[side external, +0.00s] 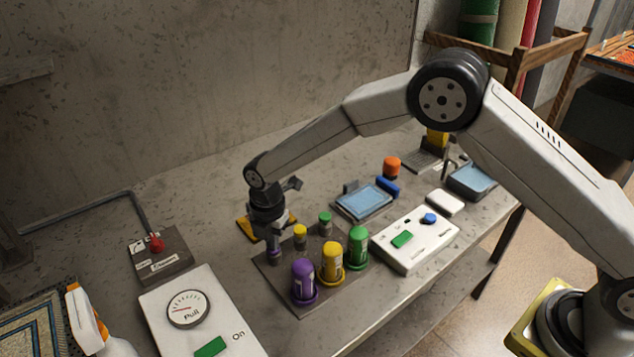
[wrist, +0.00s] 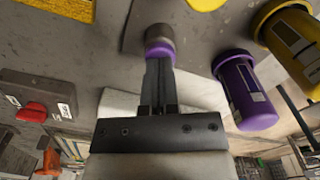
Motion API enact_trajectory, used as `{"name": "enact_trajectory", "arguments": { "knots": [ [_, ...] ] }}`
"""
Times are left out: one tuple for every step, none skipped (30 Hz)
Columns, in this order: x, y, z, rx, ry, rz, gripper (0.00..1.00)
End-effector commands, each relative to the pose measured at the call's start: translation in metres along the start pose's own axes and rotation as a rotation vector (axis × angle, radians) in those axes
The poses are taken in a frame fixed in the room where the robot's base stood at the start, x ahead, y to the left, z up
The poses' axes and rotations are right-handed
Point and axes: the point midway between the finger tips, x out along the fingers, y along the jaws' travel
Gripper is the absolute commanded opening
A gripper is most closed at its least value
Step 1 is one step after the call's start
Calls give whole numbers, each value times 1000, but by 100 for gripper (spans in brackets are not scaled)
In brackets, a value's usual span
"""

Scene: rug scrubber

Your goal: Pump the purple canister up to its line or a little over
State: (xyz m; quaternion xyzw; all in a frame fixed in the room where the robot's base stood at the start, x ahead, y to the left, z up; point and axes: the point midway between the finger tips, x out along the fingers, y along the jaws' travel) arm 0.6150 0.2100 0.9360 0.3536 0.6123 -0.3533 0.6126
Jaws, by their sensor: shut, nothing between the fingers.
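The purple canister (side external: 303,282) stands upright on the grey plate at the front of the group; it also shows in the wrist view (wrist: 241,88), with a pale label strip on its side. Its line and fill level are too small to read. Behind it to the left stands a small pump with a purple cap (side external: 275,256), also in the wrist view (wrist: 159,50). My gripper (side external: 273,241) points down right over this cap. In the wrist view its fingers (wrist: 159,64) are shut together, tips at the cap. I cannot tell whether they touch it.
Yellow (side external: 331,265) and green (side external: 358,248) canisters stand beside the purple one, with yellow (side external: 300,232) and green (side external: 325,219) pumps close behind. A dial box (side external: 186,308), a red-knob box (side external: 160,259) and a white switch box (side external: 415,243) flank the plate.

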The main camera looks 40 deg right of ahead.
Motion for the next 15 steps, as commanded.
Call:
{"name": "enact_trajectory", "arguments": {
  "knots": [
    [2, 0, 0, 0, 0, -1, 0],
    [3, 0, 0, 0, 0, -1, 0],
    [4, 0, 0, 0, 0, -1, 0],
    [4, 0, 0, 0, 0, -1, 0],
    [4, 0, 0, 0, 0, -1, 0],
    [3, 0, 0, 0, 0, -1, 0],
    [3, 0, 0, 0, 0, -1, 0],
    [2, 0, 0, 0, 0, -1, 0],
    [1, 0, 0, 0, 0, -1, 0],
    [0, 0, 0, 0, 0, 0, 0],
    [-2, 0, 0, 0, 0, 0, 0],
    [-4, 0, 0, 0, 0, 0, 0],
    [-7, 0, 0, 0, 0, 1, 0],
    [-9, 0, 0, 0, 0, 1, 0],
    [-13, 0, 0, 0, 0, 0, 0]
  ]
}}
